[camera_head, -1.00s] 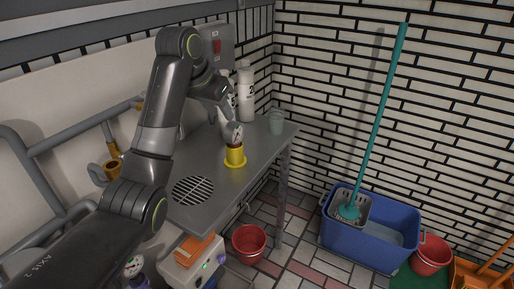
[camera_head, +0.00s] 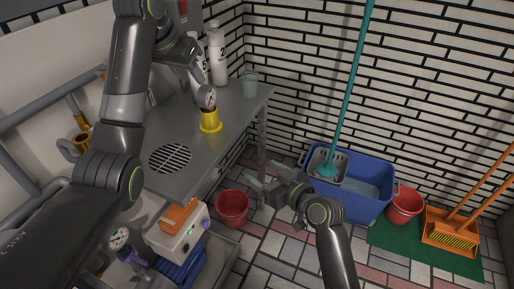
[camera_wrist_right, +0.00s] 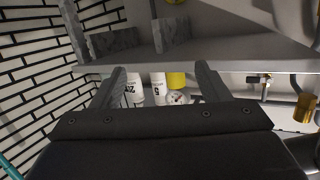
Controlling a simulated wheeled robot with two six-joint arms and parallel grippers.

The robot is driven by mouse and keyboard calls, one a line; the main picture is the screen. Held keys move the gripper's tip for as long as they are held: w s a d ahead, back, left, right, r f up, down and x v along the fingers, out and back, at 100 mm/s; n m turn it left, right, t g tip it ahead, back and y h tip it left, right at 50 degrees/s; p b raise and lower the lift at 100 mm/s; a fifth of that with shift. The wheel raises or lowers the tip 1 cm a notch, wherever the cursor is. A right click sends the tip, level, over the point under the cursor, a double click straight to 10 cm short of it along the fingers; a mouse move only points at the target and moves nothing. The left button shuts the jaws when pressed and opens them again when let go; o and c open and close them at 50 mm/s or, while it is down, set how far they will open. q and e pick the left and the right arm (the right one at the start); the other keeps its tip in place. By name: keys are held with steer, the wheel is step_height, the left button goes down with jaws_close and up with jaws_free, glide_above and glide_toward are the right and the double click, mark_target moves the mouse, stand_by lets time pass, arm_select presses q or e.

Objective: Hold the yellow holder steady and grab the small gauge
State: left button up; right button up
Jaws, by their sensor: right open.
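The yellow holder (camera_head: 210,122) stands upright on the grey metal table (camera_head: 228,112). A small round gauge (camera_head: 208,98) with a white dial stands at its top. My left gripper (camera_head: 199,82) reaches down just above and behind the gauge; its fingers are small and partly hidden, so I cannot tell whether they touch it. My right gripper (camera_head: 262,186) is open and empty, in front of the table and lower than its top. In the right wrist view, which looks upside down, the yellow holder (camera_wrist_right: 176,80) and gauge (camera_wrist_right: 178,98) show between the open fingers.
White bottles (camera_head: 218,58) and a greenish cup (camera_head: 250,84) stand at the table's back. A round grille (camera_head: 169,158) lies nearer. Another gauge (camera_head: 119,238) is at lower left. A red bucket (camera_head: 232,207) and a blue mop bucket (camera_head: 362,205) stand on the floor.

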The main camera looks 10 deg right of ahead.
steer(key=n+t+y, duration=0.1)
steer(key=t+y, duration=0.1)
glide_toward(214, 117)
steer(key=x, duration=1)
steer(key=c, duration=1.1)
steer(key=shift+o, duration=0.2)
